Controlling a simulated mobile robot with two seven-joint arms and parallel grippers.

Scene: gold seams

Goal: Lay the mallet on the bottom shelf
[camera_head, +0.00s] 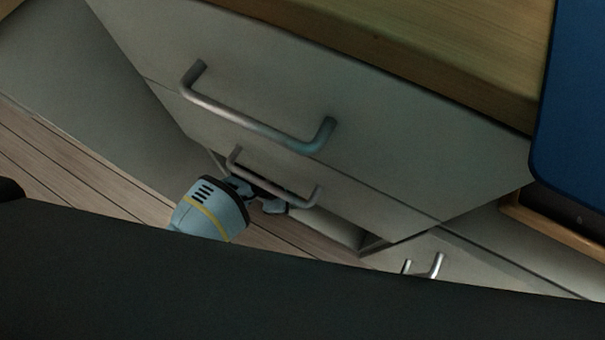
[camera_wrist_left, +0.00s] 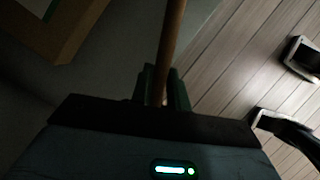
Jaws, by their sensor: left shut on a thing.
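In the left wrist view a slim brown wooden handle (camera_wrist_left: 172,45), taken as the mallet's, runs up from between the fingers of my left gripper (camera_wrist_left: 163,88). The gripper is shut on it. The mallet's head is not visible. In the head view my left gripper (camera_head: 266,198), with its pale blue wrist and yellow band, is low by the cabinet front, partly behind the lower drawer handle. The mallet cannot be made out there. I cannot identify the bottom shelf for sure; a dim opening (camera_head: 338,228) shows below the lower drawer. My right gripper is not in view.
The grey cabinet has an upper drawer handle (camera_head: 255,118) and a lower one (camera_head: 236,160) that stick out close to my gripper. A wooden top (camera_head: 420,45) overhangs them. A blue panel (camera_head: 575,90) is at the right. Plank floor (camera_wrist_left: 235,70) lies below.

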